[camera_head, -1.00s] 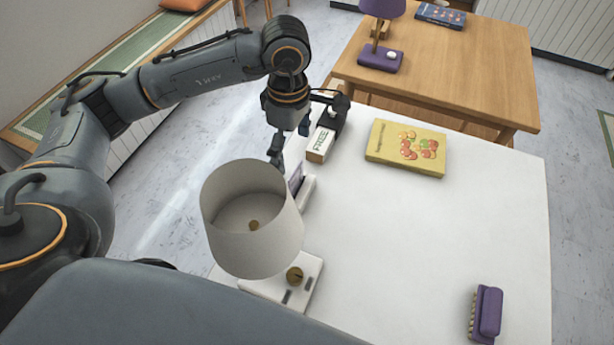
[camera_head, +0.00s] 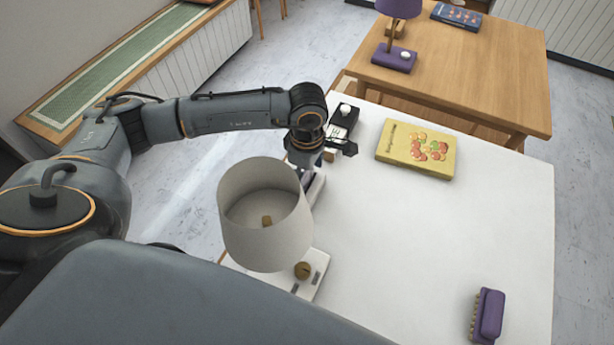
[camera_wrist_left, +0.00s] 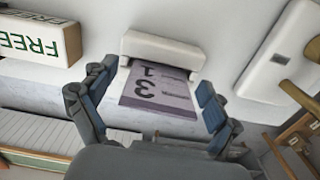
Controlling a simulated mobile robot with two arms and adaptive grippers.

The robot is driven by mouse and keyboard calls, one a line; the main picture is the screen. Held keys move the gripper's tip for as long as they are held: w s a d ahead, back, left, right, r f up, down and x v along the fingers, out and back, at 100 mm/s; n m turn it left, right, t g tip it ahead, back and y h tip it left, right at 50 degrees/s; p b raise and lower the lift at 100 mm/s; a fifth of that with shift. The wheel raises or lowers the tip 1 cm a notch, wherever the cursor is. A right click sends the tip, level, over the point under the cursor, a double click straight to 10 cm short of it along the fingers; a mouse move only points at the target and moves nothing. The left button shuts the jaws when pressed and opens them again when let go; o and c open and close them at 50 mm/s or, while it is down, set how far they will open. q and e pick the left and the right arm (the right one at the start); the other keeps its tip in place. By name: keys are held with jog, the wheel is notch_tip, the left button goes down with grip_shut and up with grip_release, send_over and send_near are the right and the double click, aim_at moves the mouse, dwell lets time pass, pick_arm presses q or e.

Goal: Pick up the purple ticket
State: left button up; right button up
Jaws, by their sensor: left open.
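The purple ticket (camera_wrist_left: 158,90) shows in the left wrist view, with dark figures on it. Its edge sits at a white holder (camera_wrist_left: 162,50), which also shows in the head view (camera_head: 316,190). My left gripper (camera_wrist_left: 152,94) is open, with one blue-padded finger on each side of the ticket and gaps between them. In the head view the left gripper (camera_head: 310,168) is at the table's left edge, behind the lamp shade, and its fingers are mostly hidden. The ticket is not clear there. My right gripper is not in view.
A white lamp (camera_head: 265,225) stands close in front of the left gripper. A FREE sign block (camera_wrist_left: 38,38) is beside the holder. A yellow book (camera_head: 415,150) and a purple brush (camera_head: 487,315) lie on the white table (camera_head: 430,240). The table's middle is clear.

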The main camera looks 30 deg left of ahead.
pick_arm(q)
jog(key=c, duration=0.8)
jog(key=shift+c, duration=0.2)
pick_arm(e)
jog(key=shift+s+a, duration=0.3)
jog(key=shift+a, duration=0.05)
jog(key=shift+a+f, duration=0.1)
